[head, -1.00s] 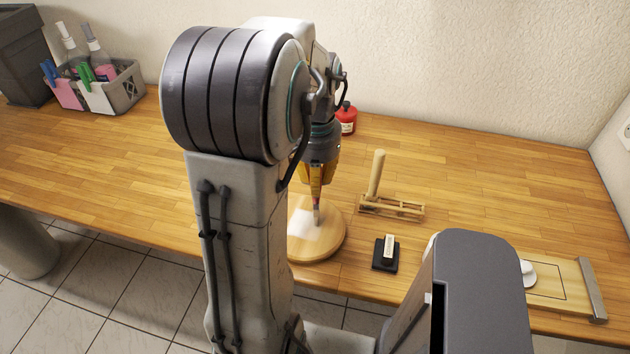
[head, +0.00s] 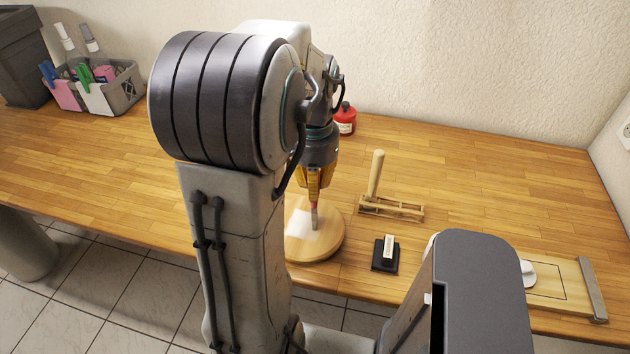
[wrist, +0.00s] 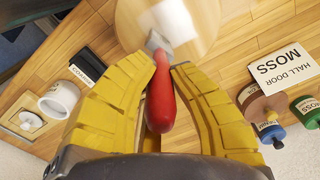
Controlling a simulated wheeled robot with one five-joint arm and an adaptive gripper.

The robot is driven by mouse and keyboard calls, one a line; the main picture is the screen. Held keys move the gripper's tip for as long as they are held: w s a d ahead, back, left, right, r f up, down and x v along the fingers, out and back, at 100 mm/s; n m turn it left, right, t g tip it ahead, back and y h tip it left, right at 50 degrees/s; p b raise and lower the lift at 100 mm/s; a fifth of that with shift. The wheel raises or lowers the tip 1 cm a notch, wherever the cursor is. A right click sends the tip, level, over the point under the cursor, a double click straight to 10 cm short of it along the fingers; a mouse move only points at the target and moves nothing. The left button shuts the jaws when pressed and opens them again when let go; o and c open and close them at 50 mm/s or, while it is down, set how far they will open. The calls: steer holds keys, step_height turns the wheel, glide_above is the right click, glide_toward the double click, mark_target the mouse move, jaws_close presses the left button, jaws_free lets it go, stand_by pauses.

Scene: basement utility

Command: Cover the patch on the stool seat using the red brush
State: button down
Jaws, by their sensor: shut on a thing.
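My gripper (head: 316,182) is shut on the red brush (wrist: 160,100), whose red handle lies between the yellow fingers in the wrist view. The brush points down and its pale tip is at the edge of the white patch. The round wooden stool seat (head: 328,247) lies on the bench top. The pale patch (head: 303,226) shows on the seat, partly hidden by my arm in the head view; it also shows in the wrist view (wrist: 176,22). I cannot tell whether the bristles touch the seat.
A wooden rack with an upright peg (head: 392,207) stands right of the seat. A black block with a pale label (head: 385,262) is nearer the front edge. A red container (head: 346,120) stands behind my gripper. A card reading "HALL DOOR MOSS" (wrist: 286,66) lies near several paint pots.

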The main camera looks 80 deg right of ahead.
steer(key=shift+d, duration=0.15)
steer(key=shift+f, duration=0.1)
stand_by(1.0)
steer(key=shift+d, duration=0.5)
steer(key=shift+a, duration=0.1)
steer(key=shift+w+a+b, duration=0.35)
steer(key=shift+w+a, duration=1.35)
steer(key=shift+w, duration=0.25)
